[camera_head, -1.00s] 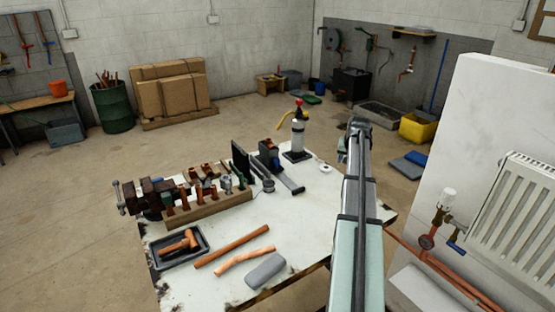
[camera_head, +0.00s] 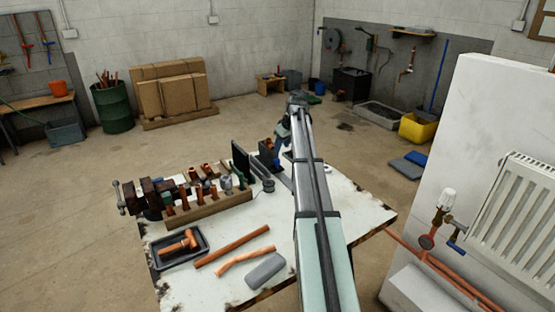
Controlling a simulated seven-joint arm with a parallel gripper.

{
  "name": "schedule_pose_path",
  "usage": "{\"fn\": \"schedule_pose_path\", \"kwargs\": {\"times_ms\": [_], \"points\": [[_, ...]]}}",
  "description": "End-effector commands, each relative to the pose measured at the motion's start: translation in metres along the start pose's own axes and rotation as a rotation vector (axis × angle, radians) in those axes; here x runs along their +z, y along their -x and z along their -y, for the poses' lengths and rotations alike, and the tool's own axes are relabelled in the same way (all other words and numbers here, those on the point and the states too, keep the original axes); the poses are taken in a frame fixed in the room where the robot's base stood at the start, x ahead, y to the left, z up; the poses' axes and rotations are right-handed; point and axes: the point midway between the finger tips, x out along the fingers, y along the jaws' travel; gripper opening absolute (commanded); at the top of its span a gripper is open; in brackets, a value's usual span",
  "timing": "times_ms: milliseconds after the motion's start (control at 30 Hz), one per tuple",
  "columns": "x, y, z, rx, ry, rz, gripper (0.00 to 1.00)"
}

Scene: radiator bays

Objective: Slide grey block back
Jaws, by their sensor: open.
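The grey block (camera_head: 265,270) lies on the white worktable (camera_head: 225,283) near its front edge, below two copper-coloured pipe pieces. It looks like a rounded, smooth slab and nothing touches it from above. My gripper (camera_head: 282,134) is far from it, at the back of the table, at the end of my arm. It is open, and it is small and partly hidden by my arm, so its fingers show poorly. It hangs beside or in front of the gas torch cylinder, which is now mostly hidden.
A wooden rack (camera_head: 208,212) of fittings and a vice (camera_head: 150,198) stand at the table's left. A black tray (camera_head: 178,254) holds a copper tee. A dark upright plate (camera_head: 241,160) stands near the back. A radiator (camera_head: 515,215) hangs at right. The table's right side is clear.

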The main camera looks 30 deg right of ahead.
Motion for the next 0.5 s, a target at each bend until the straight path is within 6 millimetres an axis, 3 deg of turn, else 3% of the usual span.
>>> {"fn": "schedule_pose_path", "kwargs": {"times_ms": [200,500], "points": [[0.000,-0.041,0.000,-0.001,-0.001,0.003,0.41],[0.000,-0.081,-0.001,0.001,-0.002,0.001,0.41]]}}
